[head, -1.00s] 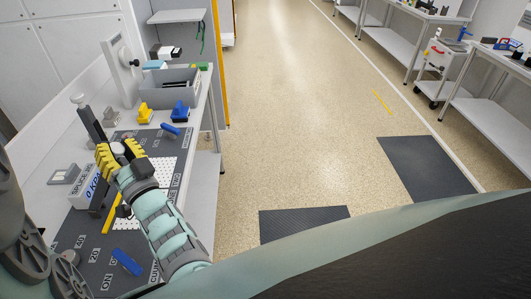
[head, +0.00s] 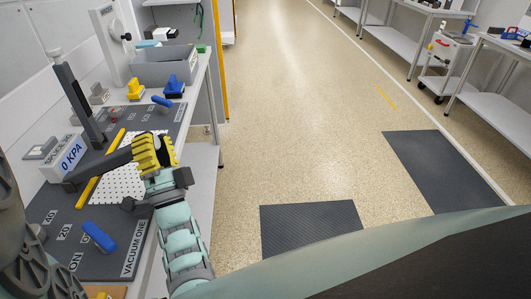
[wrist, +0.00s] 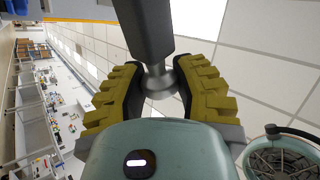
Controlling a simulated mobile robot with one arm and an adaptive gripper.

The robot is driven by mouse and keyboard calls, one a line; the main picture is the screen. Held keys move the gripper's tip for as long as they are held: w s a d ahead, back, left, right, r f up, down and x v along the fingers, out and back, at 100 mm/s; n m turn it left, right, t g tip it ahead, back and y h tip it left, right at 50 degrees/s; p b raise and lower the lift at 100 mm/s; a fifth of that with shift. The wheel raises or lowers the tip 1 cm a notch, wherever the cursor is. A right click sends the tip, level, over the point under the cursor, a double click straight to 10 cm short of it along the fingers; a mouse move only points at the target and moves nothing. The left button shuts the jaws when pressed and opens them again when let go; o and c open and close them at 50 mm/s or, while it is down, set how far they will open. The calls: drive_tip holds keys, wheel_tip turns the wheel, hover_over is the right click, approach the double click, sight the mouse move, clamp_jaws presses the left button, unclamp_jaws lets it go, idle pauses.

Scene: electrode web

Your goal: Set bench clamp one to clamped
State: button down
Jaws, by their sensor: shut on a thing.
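My gripper (head: 153,153) has yellow ribbed fingers and is shut on the end of a dark clamp lever (head: 103,167), above the bench. The lever reaches from beside the 0 KPA box out to the right, nearly level. In the wrist view, the fingers (wrist: 158,88) close around its grey knob (wrist: 156,82), with the dark bar (wrist: 147,28) beyond. A second dark lever (head: 80,105) with a grey knob (head: 55,52) stands upright, leaning slightly, farther back. I cannot read which clamp is number one; the clamp bases are partly hidden.
The bench panel holds a white perforated plate (head: 118,184), a yellow strip (head: 88,190), the 0 KPA box (head: 68,158) and a blue handle (head: 98,236). A grey bin (head: 165,68) stands behind. The floor to the right is open, with dark mats (head: 312,226).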

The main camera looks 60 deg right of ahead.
drive_tip(key=shift+s+d+h, duration=0.15)
drive_tip(key=shift+s+h, duration=0.05)
drive_tip(key=shift+h, duration=0.3)
drive_tip(key=c, duration=1.1)
unclamp_jaws()
drive_tip(key=shift+c, duration=0.2)
drive_tip(key=o, duration=0.3)
drive_tip(key=shift+s+d+f+y, duration=0.1)
drive_tip(key=shift+s+d+y, duration=0.05)
drive_tip(key=shift+y, duration=0.15)
drive_tip(key=shift+o, duration=1.1)
drive_tip(key=shift+r, duration=5)
drive_tip(key=shift+o, duration=0.2)
